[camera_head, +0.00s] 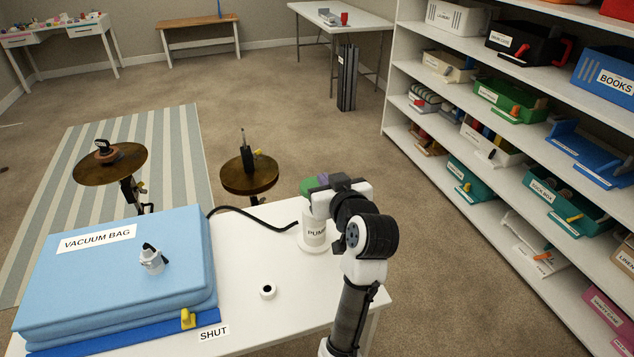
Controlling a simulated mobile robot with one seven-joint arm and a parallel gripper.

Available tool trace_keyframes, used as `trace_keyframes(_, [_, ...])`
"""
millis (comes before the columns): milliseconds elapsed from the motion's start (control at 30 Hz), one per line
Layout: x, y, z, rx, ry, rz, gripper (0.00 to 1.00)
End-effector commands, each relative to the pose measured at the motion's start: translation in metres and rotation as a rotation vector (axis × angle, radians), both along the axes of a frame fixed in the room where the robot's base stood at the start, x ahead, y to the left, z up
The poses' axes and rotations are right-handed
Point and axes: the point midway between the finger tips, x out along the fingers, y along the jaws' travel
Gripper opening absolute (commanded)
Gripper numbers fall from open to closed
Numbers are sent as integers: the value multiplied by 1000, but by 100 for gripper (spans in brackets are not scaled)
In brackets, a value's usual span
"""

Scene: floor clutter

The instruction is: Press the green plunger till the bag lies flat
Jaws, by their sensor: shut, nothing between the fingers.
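The light blue vacuum bag (112,262) lies on the left of the white table (240,262). It is thick and puffed up, with a white valve (152,260) on top. The white pump (313,236) stands upright at the table's far right, and a black hose (255,219) runs from it to the bag's far side. The green plunger (309,187) shows at the pump's top, partly hidden by my gripper (322,186). My gripper is shut with nothing held, at the plunger's top; whether it touches is unclear. A small purple part shows beside the green.
A yellow clip (187,319) sits at the bag's front edge near a SHUT label (214,332). A white shelf (462,160) with labelled bins fills the right.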

Motion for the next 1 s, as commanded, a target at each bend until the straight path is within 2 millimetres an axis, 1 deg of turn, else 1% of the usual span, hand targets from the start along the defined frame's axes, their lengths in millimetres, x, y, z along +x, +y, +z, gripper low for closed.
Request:
trace_keyframes(33, [11, 5, -1, 1, 3, 3, 0])
trace_keyframes(100, [25, 10, -4, 1, 3, 4, 0])
trace_keyframes(267, [56, 20, -12, 0, 3, 3, 0])
trace_keyframes(333, [56, 19, -26, -1, 6, 1, 0])
trace_keyframes(400, [56, 19, -35, -2, 6, 1, 0])
trace_keyframes(567, [55, 19, -49, 0, 2, 1, 0])
trace_keyframes(700, [55, 19, -54, -1, 0, 0, 0])
trace_keyframes(1000, [55, 19, -55, -1, 0, 0, 0])
